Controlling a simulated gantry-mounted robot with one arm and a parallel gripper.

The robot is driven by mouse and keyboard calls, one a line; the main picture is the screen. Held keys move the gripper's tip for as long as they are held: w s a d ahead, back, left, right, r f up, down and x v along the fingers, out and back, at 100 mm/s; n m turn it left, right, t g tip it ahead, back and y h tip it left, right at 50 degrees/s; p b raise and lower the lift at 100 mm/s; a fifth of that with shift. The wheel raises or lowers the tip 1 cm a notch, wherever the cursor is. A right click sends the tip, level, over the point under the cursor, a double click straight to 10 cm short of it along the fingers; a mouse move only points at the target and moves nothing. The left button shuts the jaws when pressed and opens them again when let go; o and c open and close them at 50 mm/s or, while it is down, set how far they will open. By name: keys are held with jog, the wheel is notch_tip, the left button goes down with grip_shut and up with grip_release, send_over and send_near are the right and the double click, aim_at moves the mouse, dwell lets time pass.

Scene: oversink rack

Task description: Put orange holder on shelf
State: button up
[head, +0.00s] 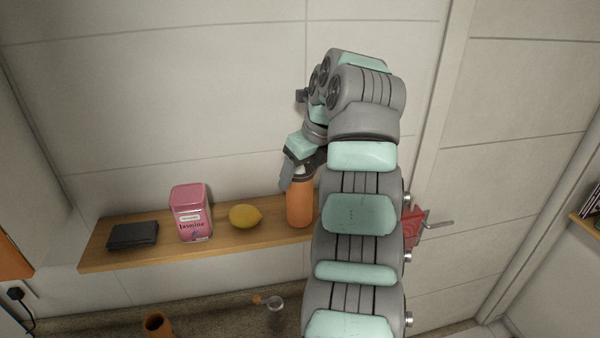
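The orange holder (299,204) is an upright orange cylinder at the right part of the wooden shelf (190,252). Its base appears to be at the shelf's top surface, but I cannot tell whether it touches. The other finger is hidden, so I cannot tell whether the gripper is closed on the holder. My arm hides the right end of the shelf.
A lemon (246,216), a pink jasmine tin (191,213) and a black box (133,236) stand left of the holder. Below on the counter are an orange-brown cup (158,323) and a small glass jar (275,308). A red object (412,227) shows right of my arm.

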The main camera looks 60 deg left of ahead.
jog(key=shift+o, duration=1)
jog(key=shift+r, duration=0.2)
jog(key=shift+w+d+r, duration=0.1)
jog(key=shift+d+r, duration=0.1)
jog(key=shift+r, duration=0.25)
jog(key=p+v, duration=0.3)
jog(key=v, duration=0.3)
jog(key=shift+d+r+p, duration=0.1)
jog(key=shift+r+p, duration=0.15)
jog(key=shift+p, duration=0.15)
jog(key=shift+f, duration=0.1)
